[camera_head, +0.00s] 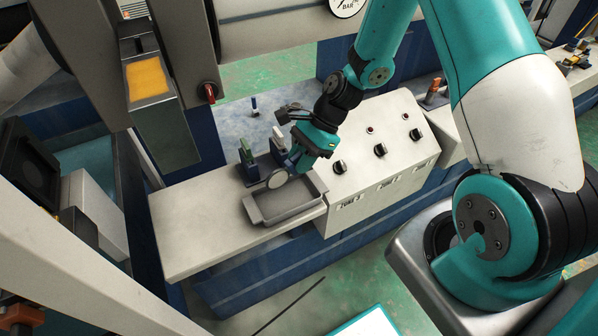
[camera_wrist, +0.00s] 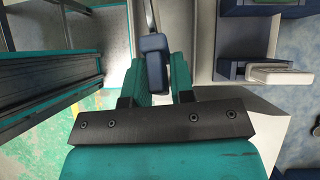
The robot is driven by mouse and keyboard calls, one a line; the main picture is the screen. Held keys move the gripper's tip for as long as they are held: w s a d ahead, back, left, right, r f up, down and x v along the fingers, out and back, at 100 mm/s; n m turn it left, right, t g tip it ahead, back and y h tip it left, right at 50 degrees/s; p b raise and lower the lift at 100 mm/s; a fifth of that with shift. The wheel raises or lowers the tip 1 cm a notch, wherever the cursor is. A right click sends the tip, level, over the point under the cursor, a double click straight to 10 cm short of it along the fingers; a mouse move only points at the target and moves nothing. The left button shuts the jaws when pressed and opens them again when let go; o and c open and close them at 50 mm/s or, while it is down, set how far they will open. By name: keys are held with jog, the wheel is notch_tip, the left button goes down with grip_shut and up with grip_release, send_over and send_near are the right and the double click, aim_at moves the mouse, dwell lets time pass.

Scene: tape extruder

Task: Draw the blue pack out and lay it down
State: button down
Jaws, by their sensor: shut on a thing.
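My gripper (camera_wrist: 153,75) is shut on a dark blue block (camera_wrist: 153,48) with a thin metal stem running from it. In the head view, my gripper (camera_head: 293,166) is low over the grey tray (camera_head: 258,216) on the bench. A round grey disc (camera_head: 277,178) shows at its tip and seems to belong to the held thing. Two dark blue holders stand behind, one with a green piece (camera_head: 245,150), one with a white piece (camera_head: 278,138). The white piece also shows in the wrist view (camera_wrist: 283,76). I cannot tell which thing is the blue pack.
A control box (camera_head: 362,160) with black knobs stands right of the tray. The pale bench top (camera_head: 195,240) is clear at the left. A machine column (camera_head: 168,130) rises at the left.

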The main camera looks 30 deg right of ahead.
jog(key=shift+s+a+f+m+t+y+b, duration=0.15)
jog(key=shift+a+f+m+t+y+b, duration=0.1)
jog(key=shift+m+t+y+b, duration=0.45)
jog(key=shift+g, duration=0.3)
notch_tip(320, 180, down, 6)
jog(key=b, duration=0.5)
jog(key=shift+r, duration=0.15)
jog(key=shift+f, duration=0.35)
jog(key=c, duration=1.5)
grip_release()
jog(key=shift+f, duration=0.1)
jog(key=shift+d+f+y+b, duration=0.2)
jog(key=shift+f+y+b, duration=0.1)
jog(key=shift+y, duration=0.2)
jog(key=shift+d+f+y+b, duration=0.3)
jog(key=shift+y+b, duration=0.2)
jog(key=shift+y, duration=0.3)
